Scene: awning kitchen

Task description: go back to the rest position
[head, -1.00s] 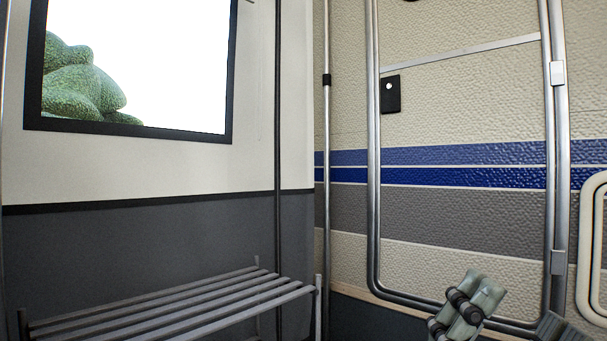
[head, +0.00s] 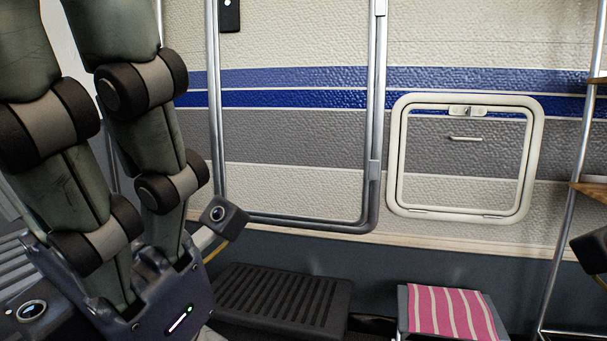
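Large grey-green arm links with black joint rings, mine, fill the left of the head view and run down to a dark housing with a small lit strip at the lower left. A small dark box with a lens sticks out beside them. A dark piece, probably also mine, shows at the right edge. No gripper fingers show in this view, so I cannot see whether either gripper is open, shut or holding anything.
A dark ribbed step (head: 282,300) lies below the caravan door (head: 295,190). A stool with a pink striped cloth (head: 451,312) stands to its right, under a closed hatch (head: 460,155). A metal-framed shelf (head: 577,150) stands at the far right. Slats show at the far left.

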